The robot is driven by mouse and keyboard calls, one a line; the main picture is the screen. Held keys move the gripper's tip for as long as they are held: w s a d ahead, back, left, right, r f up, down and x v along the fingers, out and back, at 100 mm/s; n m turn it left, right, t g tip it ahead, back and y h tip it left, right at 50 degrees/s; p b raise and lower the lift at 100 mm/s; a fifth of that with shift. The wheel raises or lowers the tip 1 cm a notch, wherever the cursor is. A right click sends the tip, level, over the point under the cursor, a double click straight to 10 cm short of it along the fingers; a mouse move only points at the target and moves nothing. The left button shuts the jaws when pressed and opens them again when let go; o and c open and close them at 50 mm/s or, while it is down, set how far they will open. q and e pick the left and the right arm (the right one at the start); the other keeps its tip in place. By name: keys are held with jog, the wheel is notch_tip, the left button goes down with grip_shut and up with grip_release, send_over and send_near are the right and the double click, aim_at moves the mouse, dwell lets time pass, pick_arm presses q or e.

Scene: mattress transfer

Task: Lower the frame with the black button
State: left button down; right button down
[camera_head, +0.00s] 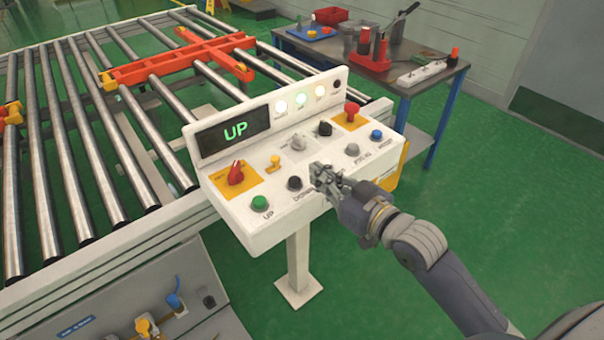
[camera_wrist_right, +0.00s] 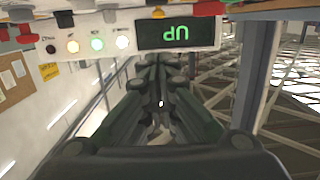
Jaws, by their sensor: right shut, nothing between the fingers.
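The black button (camera_head: 294,183) sits on the front row of the white control panel (camera_head: 275,215), right of the green UP button (camera_head: 259,202). The panel's display (camera_head: 234,130) reads UP; it also shows upside down in the right wrist view (camera_wrist_right: 178,35). My right gripper (camera_head: 317,172) is shut and empty, over the panel just right of the black button. I cannot tell whether it touches the panel. In the right wrist view its closed fingers (camera_wrist_right: 160,62) point at the panel, and the black button cannot be made out. An orange frame (camera_head: 180,60) lies across the rollers. My left gripper is not in view.
Close by on the panel are a grey button (camera_head: 352,150), a blue button (camera_head: 376,134), a red knob (camera_head: 236,172) and a red emergency knob (camera_head: 351,110). The roller conveyor (camera_head: 70,150) extends left. A tool table (camera_head: 400,85) stands behind. Green floor is clear at right.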

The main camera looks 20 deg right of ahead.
jog(key=p, duration=0.1)
send_over(295, 182)
jog(key=v, duration=0.2)
jog(key=shift+s+d+f, duration=0.1)
jog(key=shift+d+f, duration=0.15)
jog(key=shift+f, duration=0.05)
notch_tip(295, 182, down, 3)
jog(key=shift+f, duration=0.6)
jog(key=shift+f, duration=0.15)
